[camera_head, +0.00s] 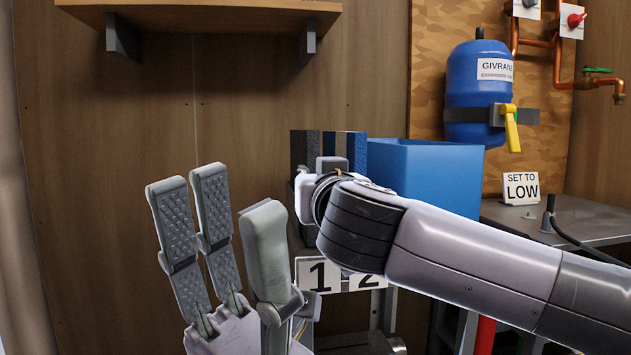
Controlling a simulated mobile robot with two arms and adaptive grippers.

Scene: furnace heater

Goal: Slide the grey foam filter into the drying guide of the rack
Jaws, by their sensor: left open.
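My left gripper (222,192) is in the foreground at lower left. Its three grey fingers point up, spread apart with nothing between them. My right arm crosses from the right edge to the middle, and its wrist hides most of its own gripper and part of the rack. Behind the wrist stand several upright slabs (298,150) side by side, dark grey-brown, black and blue. I cannot tell which of them, if any, is the grey foam filter. Number plates 1 (319,275) and 2 (367,282) hang below, apparently on the rack's front. The drying guide cannot be made out.
A blue bin (440,172) stands right of the slabs. A grey bench (590,215) at right holds a "SET TO LOW" sign (521,188). A blue tank (478,92) and copper pipes (557,60) are on the wall. A wooden shelf (200,12) juts out above.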

